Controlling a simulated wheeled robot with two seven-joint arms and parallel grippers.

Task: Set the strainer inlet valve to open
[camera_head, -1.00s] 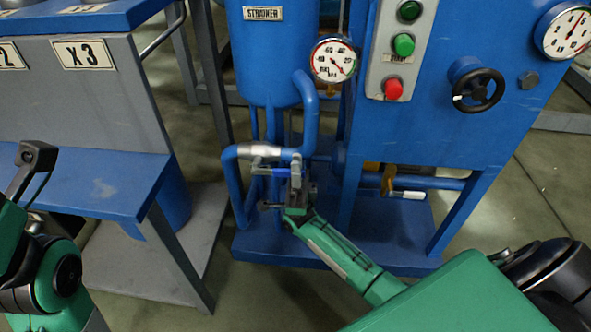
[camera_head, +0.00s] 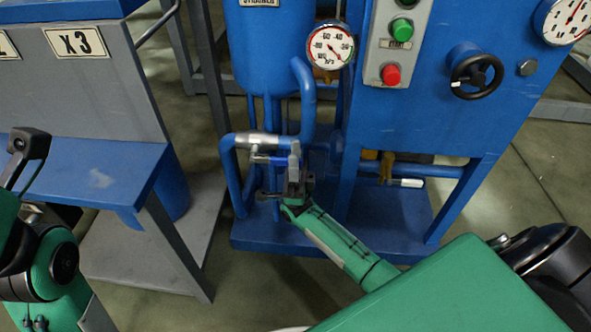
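The blue strainer vessel (camera_head: 268,50) stands at upper centre, its name plate cut by the top edge. The inlet valve has a silver body (camera_head: 258,140) on the bent blue pipe below the vessel. Its lever, with a blue grip (camera_head: 280,159), shows just below that body and runs roughly along the pipe. My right gripper (camera_head: 293,165) reaches in from lower right, with its fingers at the right end of the blue grip. The fingers overlap the grip, and I cannot tell whether they are closed on it.
A round gauge (camera_head: 330,46) sits above the valve. A button panel (camera_head: 396,42) and black handwheel (camera_head: 477,76) are on the blue cabinet to the right. Another valve with a white-tipped handle (camera_head: 407,183) is below. A blue bench (camera_head: 85,175) stands left.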

